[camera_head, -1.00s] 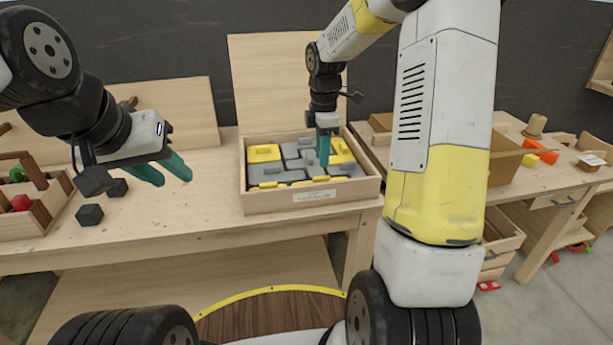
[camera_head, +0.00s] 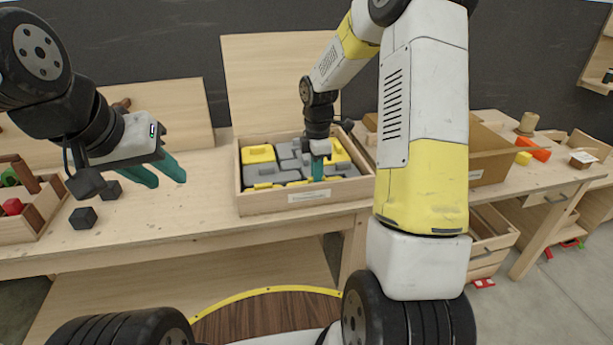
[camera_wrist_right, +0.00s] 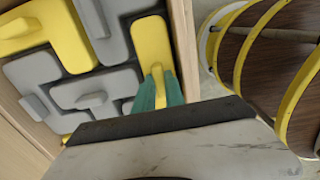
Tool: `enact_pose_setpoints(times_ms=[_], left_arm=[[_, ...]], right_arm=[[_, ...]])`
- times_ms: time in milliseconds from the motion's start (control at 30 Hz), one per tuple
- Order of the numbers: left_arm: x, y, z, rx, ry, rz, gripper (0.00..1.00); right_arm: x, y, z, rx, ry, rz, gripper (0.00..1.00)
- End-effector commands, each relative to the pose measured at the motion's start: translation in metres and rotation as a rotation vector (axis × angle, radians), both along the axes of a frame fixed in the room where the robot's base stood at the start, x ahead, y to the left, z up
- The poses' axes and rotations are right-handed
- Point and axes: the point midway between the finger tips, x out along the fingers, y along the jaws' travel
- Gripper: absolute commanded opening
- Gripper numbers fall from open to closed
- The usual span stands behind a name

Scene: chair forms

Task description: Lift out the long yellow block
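In the right wrist view a long yellow block (camera_wrist_right: 150,42) lies in the wooden box (camera_head: 310,200), along its side wall, among grey and yellow blocks. My right gripper (camera_wrist_right: 158,88) is down at this block, with one teal finger on each side of its raised yellow handle. No clear gap shows, but firm contact cannot be told. In the head view the right gripper (camera_head: 318,172) reaches into the box, and its fingers hide part of the blocks. My left gripper (camera_head: 165,172) is open and empty above the table, left of the box.
A divided wooden tray (camera_head: 30,222) stands at far left. A cardboard box (camera_head: 490,165) and an orange block (camera_head: 535,150) sit on the right table. Bare table lies left of the wooden box.

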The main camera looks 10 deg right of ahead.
Motion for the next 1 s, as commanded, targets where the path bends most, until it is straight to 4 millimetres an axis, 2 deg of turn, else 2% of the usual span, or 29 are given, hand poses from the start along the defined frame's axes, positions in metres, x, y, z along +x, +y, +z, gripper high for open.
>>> enact_pose_setpoints(times_ms=[367,467,800,1000], left_arm=[[0.0,0.0,0.0,0.0,0.0,0.0,0.34],[0.0,0.0,0.0,0.0,0.0,0.0,0.34],[0.0,0.0,0.0,0.0,0.0,0.0,0.34],[0.0,0.0,0.0,0.0,0.0,0.0,0.34]], right_arm=[[0.001,0.0,0.004,0.0,-0.002,0.0,0.0],[0.002,0.0,0.015,-0.001,-0.005,0.0,0.0],[0.001,0.0,0.081,0.0,-0.005,-0.001,0.0],[0.0,0.0,0.099,0.0,-0.002,0.0,0.0]])
